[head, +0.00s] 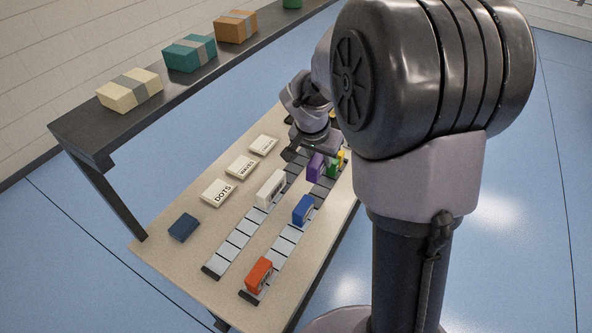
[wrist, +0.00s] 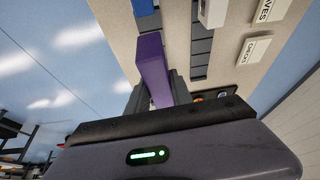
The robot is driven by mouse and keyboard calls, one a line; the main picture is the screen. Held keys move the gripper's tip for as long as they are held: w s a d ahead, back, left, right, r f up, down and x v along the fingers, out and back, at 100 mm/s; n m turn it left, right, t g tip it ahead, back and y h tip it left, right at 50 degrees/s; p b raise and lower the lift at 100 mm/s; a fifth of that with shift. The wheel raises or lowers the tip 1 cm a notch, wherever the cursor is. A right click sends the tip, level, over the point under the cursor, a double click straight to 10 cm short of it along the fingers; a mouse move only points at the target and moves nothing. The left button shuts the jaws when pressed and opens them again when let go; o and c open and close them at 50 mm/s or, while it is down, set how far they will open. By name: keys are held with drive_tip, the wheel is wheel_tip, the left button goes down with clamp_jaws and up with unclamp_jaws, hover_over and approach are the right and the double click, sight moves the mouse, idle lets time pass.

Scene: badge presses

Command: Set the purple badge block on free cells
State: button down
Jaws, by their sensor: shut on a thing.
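The purple badge block (head: 316,166) is held in my gripper (head: 303,150) over the far part of the cell rows; its height above them is hard to judge. In the wrist view the purple block (wrist: 151,62) stands out between the two dark fingers (wrist: 156,96). Two rows of grey cells run along the table: a left row (head: 228,252) and a right row (head: 284,246). A white block (head: 270,188) is on the left row. A blue block (head: 303,209) and an orange-red block (head: 259,274) are on the right row. Bare cells show between them.
Cards reading DOTS (head: 219,193), WAVES (head: 241,167) and CHECKS (head: 263,146) stand left of the rows. A dark blue block (head: 183,227) lies on the table (head: 165,248). Green and yellow blocks (head: 336,163) are at the far right. A shelf (head: 75,128) holds boxes behind.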

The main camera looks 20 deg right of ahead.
drive_tip(key=shift+d+m, duration=0.3)
drive_tip(key=shift+d, duration=0.15)
drive_tip(key=shift+f, duration=0.25)
wheel_tip(320, 180, down, 9)
drive_tip(key=b, duration=0.8)
drive_tip(key=shift+f+b, duration=0.2)
drive_tip(key=shift+b, duration=0.2)
drive_tip(key=c, duration=1.1)
unclamp_jaws()
drive_tip(key=shift+o, duration=0.2)
drive_tip(key=shift+r+p, duration=3.75)
drive_tip(key=shift+r, duration=1.8)
